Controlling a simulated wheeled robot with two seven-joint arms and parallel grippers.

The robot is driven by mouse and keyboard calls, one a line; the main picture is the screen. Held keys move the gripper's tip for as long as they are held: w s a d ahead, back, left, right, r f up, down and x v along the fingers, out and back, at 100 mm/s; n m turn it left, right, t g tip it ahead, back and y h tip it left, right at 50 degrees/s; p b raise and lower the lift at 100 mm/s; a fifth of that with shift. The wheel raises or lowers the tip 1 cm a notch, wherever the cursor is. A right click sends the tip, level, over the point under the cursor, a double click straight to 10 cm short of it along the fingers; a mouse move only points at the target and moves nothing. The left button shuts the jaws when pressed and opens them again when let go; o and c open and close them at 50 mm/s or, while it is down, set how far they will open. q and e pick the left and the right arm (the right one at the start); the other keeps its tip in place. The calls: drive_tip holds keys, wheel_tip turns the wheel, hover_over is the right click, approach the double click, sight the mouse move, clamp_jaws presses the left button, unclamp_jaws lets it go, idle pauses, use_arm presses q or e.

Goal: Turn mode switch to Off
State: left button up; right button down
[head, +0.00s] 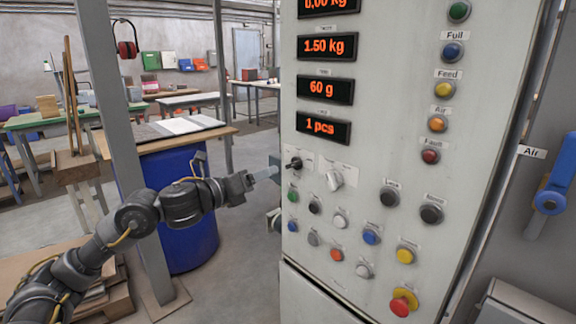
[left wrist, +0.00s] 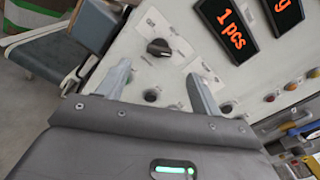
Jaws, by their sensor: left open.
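The mode switch appears to be the black rotary knob (head: 294,163) at the left edge of the panel, below the "1 pcs" display. In the left wrist view the knob (left wrist: 159,47) sits beyond and between the fingertips, with small labels around it too blurred to read. My left gripper (head: 267,172) is open and empty, just left of the panel edge. In the left wrist view the left gripper (left wrist: 159,74) has its fingers spread and apart from the knob. My right gripper does not show.
A pale rotary knob (head: 334,180) sits right of the black one, with several push buttons below. A red mushroom button (head: 403,302) is low on the panel (head: 320,285). A blue drum (head: 190,245) and a grey post (head: 120,130) stand near my left arm.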

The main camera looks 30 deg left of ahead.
sight(288, 165)
use_arm(q)
drive_tip(key=shift+p+x, duration=0.85)
drive_tip(key=shift+x, duration=4.15)
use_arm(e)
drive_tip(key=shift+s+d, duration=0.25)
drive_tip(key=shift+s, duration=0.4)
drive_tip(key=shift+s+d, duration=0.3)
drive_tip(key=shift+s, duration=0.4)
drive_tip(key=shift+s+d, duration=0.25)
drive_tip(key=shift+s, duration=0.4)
use_arm(q)
drive_tip(key=c, duration=1)
